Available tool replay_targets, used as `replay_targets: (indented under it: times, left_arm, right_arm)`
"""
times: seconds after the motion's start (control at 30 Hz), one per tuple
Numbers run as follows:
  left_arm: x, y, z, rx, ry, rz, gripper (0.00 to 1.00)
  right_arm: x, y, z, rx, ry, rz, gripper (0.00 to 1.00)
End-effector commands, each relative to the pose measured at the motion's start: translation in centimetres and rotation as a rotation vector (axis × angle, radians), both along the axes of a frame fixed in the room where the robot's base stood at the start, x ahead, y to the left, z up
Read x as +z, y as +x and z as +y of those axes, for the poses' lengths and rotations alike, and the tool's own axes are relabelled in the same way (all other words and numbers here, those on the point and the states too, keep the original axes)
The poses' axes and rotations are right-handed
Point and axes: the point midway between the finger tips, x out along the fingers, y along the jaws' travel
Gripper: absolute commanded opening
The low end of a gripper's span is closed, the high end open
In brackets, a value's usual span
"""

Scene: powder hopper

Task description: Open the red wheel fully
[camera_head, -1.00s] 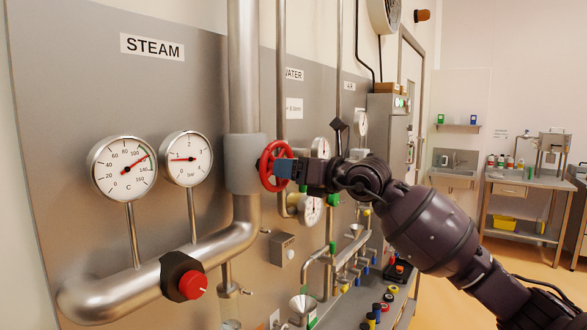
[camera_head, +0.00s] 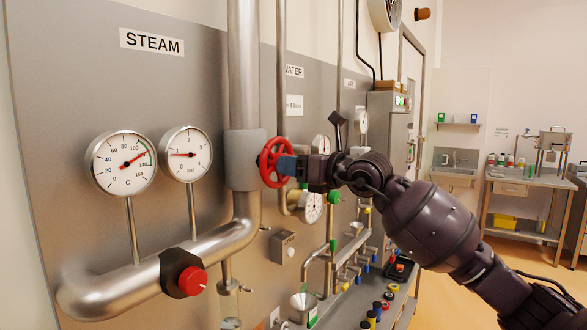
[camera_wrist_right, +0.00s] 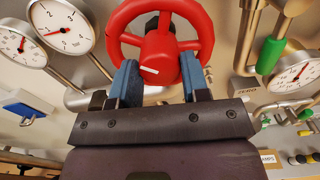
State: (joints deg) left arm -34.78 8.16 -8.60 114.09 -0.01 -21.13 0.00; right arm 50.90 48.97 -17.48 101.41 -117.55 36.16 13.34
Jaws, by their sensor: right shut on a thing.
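The red wheel (camera_head: 267,175) is a spoked handwheel facing right, beside a grey collar on the large vertical steam pipe. My right gripper (camera_head: 283,166) reaches in from the right and is shut on the red wheel, with its blue pads at the hub. In the right wrist view, the red wheel (camera_wrist_right: 202,22) shows its rim at the top. Its hub, with a white mark, sits between the two blue fingers of my right gripper (camera_wrist_right: 158,78). The lower part of the wheel is hidden behind the gripper. My left gripper is not in view.
Two round gauges, degrees C (camera_head: 122,185) and bar (camera_head: 187,170), stand left of the wheel. A red knob (camera_head: 191,281) sits on the lower pipe (camera_head: 110,296). More pipes, gauges and a grey cabinet (camera_head: 386,125) lie beyond. The floor at right is open.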

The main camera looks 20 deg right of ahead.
Motion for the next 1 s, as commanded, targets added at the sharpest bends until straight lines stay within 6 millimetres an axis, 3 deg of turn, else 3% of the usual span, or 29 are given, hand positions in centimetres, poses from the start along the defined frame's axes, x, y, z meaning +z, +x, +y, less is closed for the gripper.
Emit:
replay_targets:
  times: [0.7, 1.0]
  left_arm:
    - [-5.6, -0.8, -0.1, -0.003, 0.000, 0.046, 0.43]
    - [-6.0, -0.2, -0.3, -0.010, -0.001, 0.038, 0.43]
  right_arm:
    - [-0.4, 0.2, -0.1, 0.000, -0.508, -0.394, 0.19]
    - [-0.4, 0.2, -0.1, 0.002, -0.733, -0.568, 0.19]
